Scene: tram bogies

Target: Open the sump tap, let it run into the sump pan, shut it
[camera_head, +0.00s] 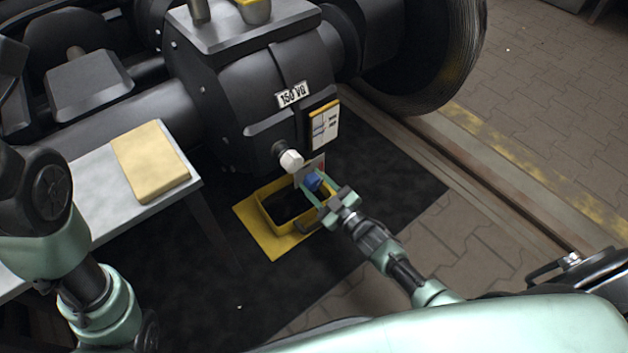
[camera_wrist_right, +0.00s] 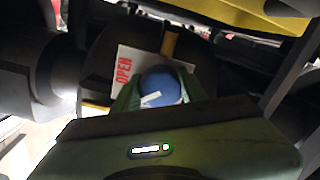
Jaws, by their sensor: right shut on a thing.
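The sump tap shows as a blue knob (camera_head: 312,183) low on the front of the black gearbox housing (camera_head: 250,100). My right gripper (camera_head: 314,186) is shut on this knob; in the right wrist view the knob (camera_wrist_right: 158,86) sits between the two green fingers, with a white mark on its face. A white plate with red "OPEN" lettering (camera_wrist_right: 124,70) is behind the knob. The yellow sump pan (camera_head: 266,217) is below the tap, its inside dark. I cannot tell whether anything runs from the tap. My left gripper is not in view; only its arm shows at the left.
A white cap (camera_head: 291,160) is just above and left of the tap. A grey table (camera_head: 90,195) at the left bears a yellow cloth or pad (camera_head: 150,160). A rail (camera_head: 480,180) runs along the right.

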